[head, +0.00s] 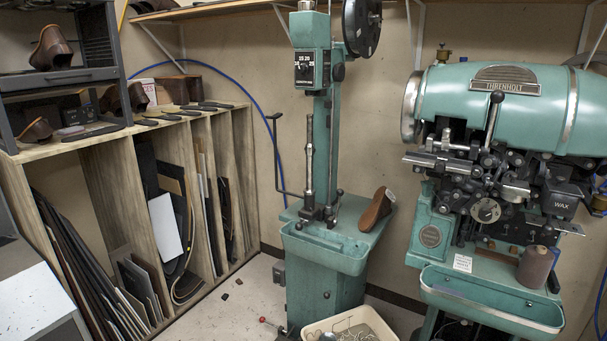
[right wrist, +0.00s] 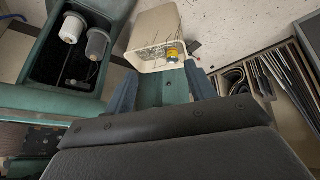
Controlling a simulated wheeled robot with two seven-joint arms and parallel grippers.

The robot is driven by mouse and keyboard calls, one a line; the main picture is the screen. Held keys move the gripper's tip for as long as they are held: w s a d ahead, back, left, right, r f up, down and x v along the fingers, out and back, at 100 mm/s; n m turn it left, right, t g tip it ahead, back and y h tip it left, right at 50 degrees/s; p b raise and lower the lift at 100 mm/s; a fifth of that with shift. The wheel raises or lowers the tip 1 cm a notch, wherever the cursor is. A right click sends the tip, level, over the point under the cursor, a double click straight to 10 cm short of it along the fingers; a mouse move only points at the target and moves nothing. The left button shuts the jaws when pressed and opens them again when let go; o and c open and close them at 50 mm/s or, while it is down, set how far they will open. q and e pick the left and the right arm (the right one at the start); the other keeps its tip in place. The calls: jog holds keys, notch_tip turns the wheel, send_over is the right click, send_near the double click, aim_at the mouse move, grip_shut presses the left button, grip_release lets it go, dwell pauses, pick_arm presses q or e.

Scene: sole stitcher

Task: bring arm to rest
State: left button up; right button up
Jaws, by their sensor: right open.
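My right gripper (right wrist: 160,75) shows in the right wrist view with its two dark fingers spread apart and nothing between them. Beyond the fingers are a teal surface and a cream bin (right wrist: 142,48); I cannot tell how far away they are. No gripper or arm shows in the head view, and my left gripper is not in view. The teal sole stitcher (head: 500,110) stands at the right of the head view, with a thread spool (head: 535,267) on its lower part.
The cream bin (head: 378,322) is in front. A wooden rack (head: 100,185) of sheets fills the left. In the wrist view, a teal tray (right wrist: 60,100) holds two spools.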

jog(key=s+a+f+g, duration=0.1)
jog(key=s+a+f, duration=0.1)
jog(key=s, duration=0.4)
jog(key=s+a+f+g+y, duration=0.1)
jog(key=s+a+f, duration=0.1)
jog(key=s+f, duration=0.2)
jog(key=s+a+f+m+g, duration=0.1)
jog(key=s+a+f, duration=0.1)
jog(key=s, duration=0.6)
jog(key=shift+s+a+f+g+y, duration=0.2)
jog(key=shift+a+f+g+y, duration=0.15)
jog(key=shift+f, duration=0.4)
